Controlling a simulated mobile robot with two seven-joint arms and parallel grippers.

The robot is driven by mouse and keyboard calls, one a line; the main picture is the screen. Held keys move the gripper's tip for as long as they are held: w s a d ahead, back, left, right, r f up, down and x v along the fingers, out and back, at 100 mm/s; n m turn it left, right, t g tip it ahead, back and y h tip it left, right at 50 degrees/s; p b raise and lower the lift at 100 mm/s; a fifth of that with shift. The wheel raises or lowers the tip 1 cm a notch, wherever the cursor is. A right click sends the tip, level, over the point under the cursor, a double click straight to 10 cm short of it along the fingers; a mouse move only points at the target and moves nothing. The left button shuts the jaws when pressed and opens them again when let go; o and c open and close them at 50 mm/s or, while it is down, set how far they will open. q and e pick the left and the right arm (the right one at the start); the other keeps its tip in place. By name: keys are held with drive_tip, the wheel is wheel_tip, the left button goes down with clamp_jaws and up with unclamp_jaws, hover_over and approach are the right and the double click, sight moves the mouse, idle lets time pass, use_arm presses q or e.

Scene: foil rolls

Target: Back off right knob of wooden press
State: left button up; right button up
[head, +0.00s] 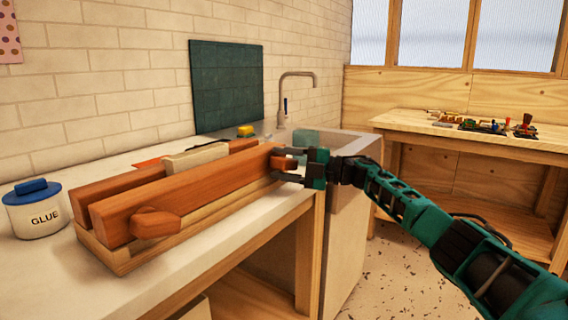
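The wooden press (200,195) lies on the white worktop. It has long reddish-brown jaws on a paler base, with a light strip of material standing between them. Its left knob (155,223) is a rounded wooden piece on the front jaw near the left end. Its right knob (284,164) is at the far right end of the front jaw. My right gripper (277,164) reaches in from the right, with one dark finger above the right knob and one below it. The fingers look spread, with a small gap to the knob. My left gripper is out of view.
A white glue jar (36,212) with a blue lid stands left of the press. Behind are a dark green board (226,85), a yellow item (245,131) and a sink tap (298,75). A wooden bench (460,128) holding small objects stands at the right.

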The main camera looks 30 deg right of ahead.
drive_tip(key=r+v, duration=0.1)
drive_tip(key=v, duration=1.1)
drive_tip(key=shift+s+d+f+p, duration=0.25)
drive_tip(key=shift+s+f+p, duration=0.1)
drive_tip(key=shift+f, duration=0.15)
drive_tip(key=shift+d, duration=0.1)
